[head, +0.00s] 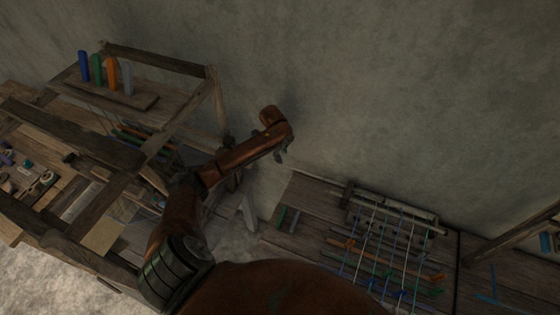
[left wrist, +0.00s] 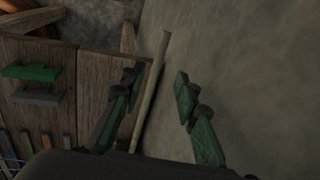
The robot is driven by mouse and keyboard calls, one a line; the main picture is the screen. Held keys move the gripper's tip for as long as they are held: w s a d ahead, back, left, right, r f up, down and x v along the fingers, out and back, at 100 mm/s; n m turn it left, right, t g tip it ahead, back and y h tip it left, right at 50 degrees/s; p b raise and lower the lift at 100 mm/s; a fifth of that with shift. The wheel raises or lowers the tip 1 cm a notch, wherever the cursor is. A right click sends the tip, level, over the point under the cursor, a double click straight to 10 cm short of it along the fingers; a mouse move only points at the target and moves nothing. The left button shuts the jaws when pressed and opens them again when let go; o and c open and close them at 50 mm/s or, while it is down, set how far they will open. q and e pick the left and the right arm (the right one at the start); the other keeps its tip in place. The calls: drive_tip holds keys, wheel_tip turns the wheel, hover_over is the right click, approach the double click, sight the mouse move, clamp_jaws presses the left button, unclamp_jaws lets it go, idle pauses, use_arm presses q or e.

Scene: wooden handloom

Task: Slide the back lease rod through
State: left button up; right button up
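My left gripper (head: 283,148) hangs near the wall, above and left of the frame with the colored threads in the head view. In the left wrist view its two green fingers (left wrist: 157,78) are apart. A pale wooden rod (left wrist: 150,92) shows in the gap between them, along the bench's wall side; I cannot tell its depth against the fingers, and no contact shows. In the head view a pale rod (head: 398,206) lies at the wall end of the threads (head: 372,240), which cross several sticks. I cannot tell whether both are the same rod. My right gripper is out of view.
A wooden loom frame (head: 140,160) stands left, with a shelf of blue, green, orange and grey pegs (head: 105,75). A green block (left wrist: 35,72) and a grey block (left wrist: 38,96) lie on the bench (left wrist: 92,85). The wall is close behind. A slanted beam (head: 510,235) stands right.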

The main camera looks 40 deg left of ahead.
use_arm(q)
drive_tip(key=x, duration=0.5)
drive_tip(key=a+x, duration=0.1)
drive_tip(key=x, duration=0.1)
drive_tip(key=shift+s+a+f, duration=0.1)
drive_tip(key=shift+s+f, duration=0.05)
drive_tip(key=shift+f, duration=0.05)
clamp_jaws()
idle(0.6)
